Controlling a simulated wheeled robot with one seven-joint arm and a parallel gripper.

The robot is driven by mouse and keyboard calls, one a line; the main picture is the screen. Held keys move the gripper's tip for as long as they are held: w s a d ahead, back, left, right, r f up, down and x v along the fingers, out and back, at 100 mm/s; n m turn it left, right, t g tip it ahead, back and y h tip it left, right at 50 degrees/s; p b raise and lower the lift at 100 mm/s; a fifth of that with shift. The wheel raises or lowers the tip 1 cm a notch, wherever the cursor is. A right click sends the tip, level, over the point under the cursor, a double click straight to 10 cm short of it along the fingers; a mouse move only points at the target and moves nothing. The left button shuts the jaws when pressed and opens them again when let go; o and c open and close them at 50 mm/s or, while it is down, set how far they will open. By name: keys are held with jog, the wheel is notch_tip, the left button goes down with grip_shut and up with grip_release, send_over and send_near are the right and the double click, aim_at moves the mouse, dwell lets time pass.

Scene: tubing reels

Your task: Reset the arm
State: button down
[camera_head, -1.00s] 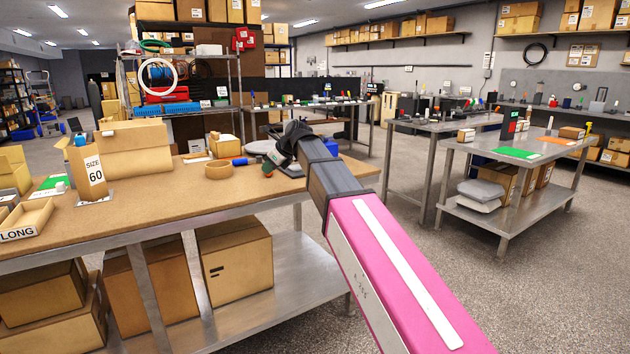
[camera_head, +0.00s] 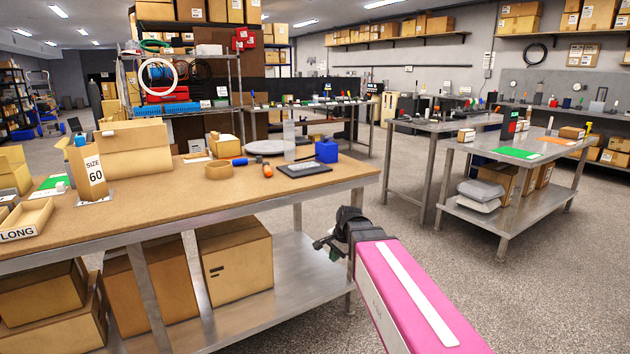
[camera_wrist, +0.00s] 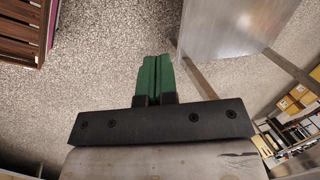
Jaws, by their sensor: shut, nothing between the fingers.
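My arm, pink with a white stripe, reaches in from the bottom right of the head view. My gripper (camera_head: 322,243) is at its end, off the front right corner of the wooden-topped workbench (camera_head: 190,209) and lower than its top. In the wrist view the two green fingers of my gripper (camera_wrist: 155,75) are shut together with nothing between them. Speckled floor lies beyond them.
A metal table (camera_head: 515,165) stands at the right. Floor between the tables is clear.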

jog(key=s+d+f+n+g+h, duration=0.2)
jog(key=s+d+f+n, duration=0.7)
jog(key=s+d+f, duration=0.3)
jog(key=shift+s+h, duration=0.3)
jog(key=shift+s, duration=0.3)
